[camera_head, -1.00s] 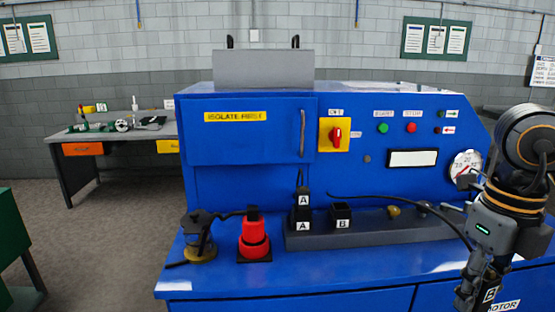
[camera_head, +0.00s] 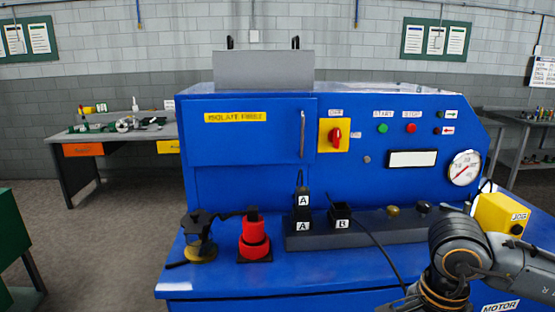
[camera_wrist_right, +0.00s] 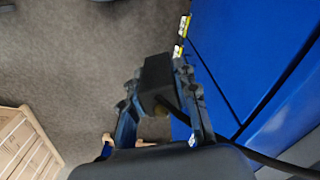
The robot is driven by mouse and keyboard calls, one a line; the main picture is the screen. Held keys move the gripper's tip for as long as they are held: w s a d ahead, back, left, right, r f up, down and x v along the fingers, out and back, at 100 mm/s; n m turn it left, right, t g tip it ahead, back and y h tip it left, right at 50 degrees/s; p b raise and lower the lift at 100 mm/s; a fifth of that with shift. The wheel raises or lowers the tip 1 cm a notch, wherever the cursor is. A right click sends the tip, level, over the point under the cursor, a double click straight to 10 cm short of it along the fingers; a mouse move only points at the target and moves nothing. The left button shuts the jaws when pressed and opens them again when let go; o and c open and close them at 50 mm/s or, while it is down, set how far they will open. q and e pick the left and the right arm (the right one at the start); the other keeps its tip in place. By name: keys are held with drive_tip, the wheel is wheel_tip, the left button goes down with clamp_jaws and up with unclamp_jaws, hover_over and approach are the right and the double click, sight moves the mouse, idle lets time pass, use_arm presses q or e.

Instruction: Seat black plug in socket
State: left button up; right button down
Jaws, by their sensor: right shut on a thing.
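The black plug (camera_wrist_right: 155,78) shows in the right wrist view as a dark block between the fingers of my right gripper (camera_wrist_right: 157,86), which is shut on it. A cable runs from the plug to the lower right. In the head view the gripper and plug are out of sight; only the arm shows at lower right. The socket marked B (camera_head: 342,225) stands on a grey strip. A black cable passes by it and runs to the lower right. A plug marked A (camera_head: 303,199) sits in the socket marked A (camera_head: 302,226). My left gripper is not in view.
A red plug-like part (camera_head: 254,240) and a brass-based black part (camera_head: 200,240) stand on the blue bench (camera_head: 225,287), left of the grey strip (camera_head: 385,234). Knobs and a yellow JOG box (camera_head: 500,214) stand at the right. In the wrist view, a wooden crate (camera_wrist_right: 20,140) is on the floor.

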drive_tip(key=s+a+f+n, duration=0.2)
drive_tip(key=f+n, duration=0.5)
drive_tip(key=n, duration=0.5)
drive_tip(key=shift+s+a, duration=0.25)
drive_tip(key=shift+a, duration=0.5)
drive_tip(key=shift+w+r, duration=0.1)
